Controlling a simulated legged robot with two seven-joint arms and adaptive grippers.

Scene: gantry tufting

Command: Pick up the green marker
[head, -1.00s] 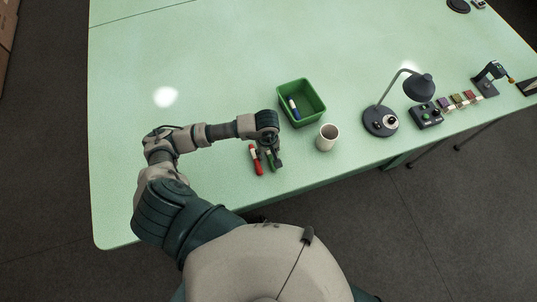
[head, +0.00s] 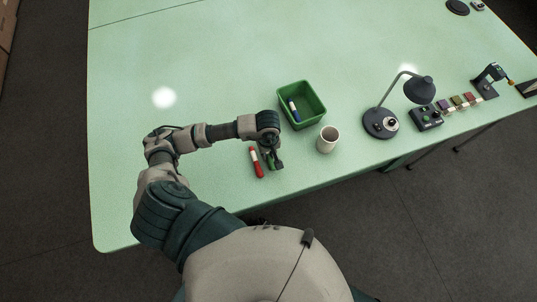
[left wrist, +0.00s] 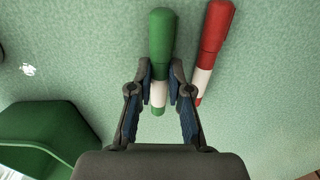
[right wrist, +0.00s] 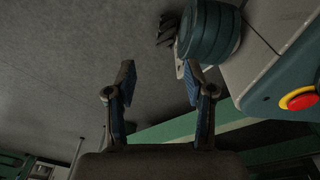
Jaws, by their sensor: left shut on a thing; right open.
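The green marker (left wrist: 161,45), with a white band, is between the fingers of my left gripper (left wrist: 159,80) in the left wrist view. The fingers are shut on it near the white band. In the head view my left gripper (head: 272,160) is low over the table and mostly hides the marker. A red marker (head: 256,161) with a white band lies just left of the gripper; it also shows in the left wrist view (left wrist: 213,45), beside the green one and apart from it. My right gripper (right wrist: 158,85) is open and empty, away from the table top.
A green bin (head: 316,110) holding a blue-and-white marker (head: 294,108) stands behind the gripper. A white cup (head: 327,139) is to its right, then a desk lamp (head: 381,122) and a button box (head: 424,117). The green table (head: 190,60) is clear at left and back.

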